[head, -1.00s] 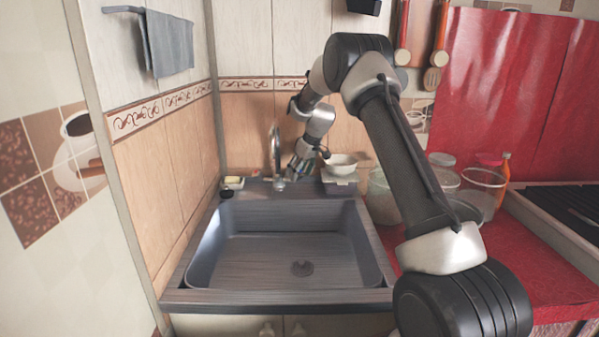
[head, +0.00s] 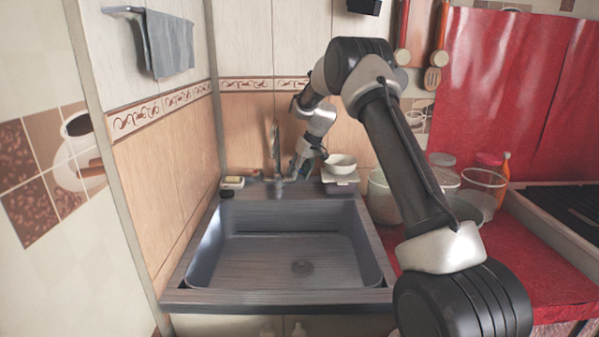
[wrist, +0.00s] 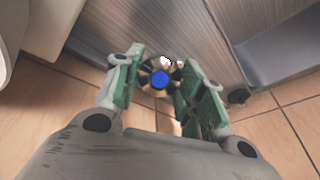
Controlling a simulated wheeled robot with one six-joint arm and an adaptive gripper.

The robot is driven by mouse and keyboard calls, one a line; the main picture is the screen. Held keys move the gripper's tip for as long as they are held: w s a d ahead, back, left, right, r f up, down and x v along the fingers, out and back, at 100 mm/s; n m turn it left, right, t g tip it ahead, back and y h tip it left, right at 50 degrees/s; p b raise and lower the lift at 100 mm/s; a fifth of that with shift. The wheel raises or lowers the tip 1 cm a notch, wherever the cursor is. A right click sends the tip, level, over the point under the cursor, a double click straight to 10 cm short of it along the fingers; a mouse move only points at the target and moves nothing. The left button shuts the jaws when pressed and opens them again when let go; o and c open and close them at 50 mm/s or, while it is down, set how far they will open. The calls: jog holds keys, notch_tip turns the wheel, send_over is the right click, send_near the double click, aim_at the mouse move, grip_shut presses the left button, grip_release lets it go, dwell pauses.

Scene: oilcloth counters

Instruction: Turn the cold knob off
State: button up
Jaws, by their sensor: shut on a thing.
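The cold knob (wrist: 161,80), with a round blue cap, sits between my fingertips in the wrist view. My gripper (wrist: 159,84) is shut on it, with a green-padded finger on each side. In the head view my gripper (head: 292,176) is low behind the sink, just right of the faucet (head: 277,152). The knob is too small and covered to make out there. I cannot tell whether water runs.
The sink basin (head: 290,252) is empty in front of the faucet. A white bowl (head: 341,161) stands close right of my gripper. Glass jars (head: 382,198) stand on the red counter at the right.

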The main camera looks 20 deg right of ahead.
jog(key=o, duration=1)
jog(key=v, duration=1.2)
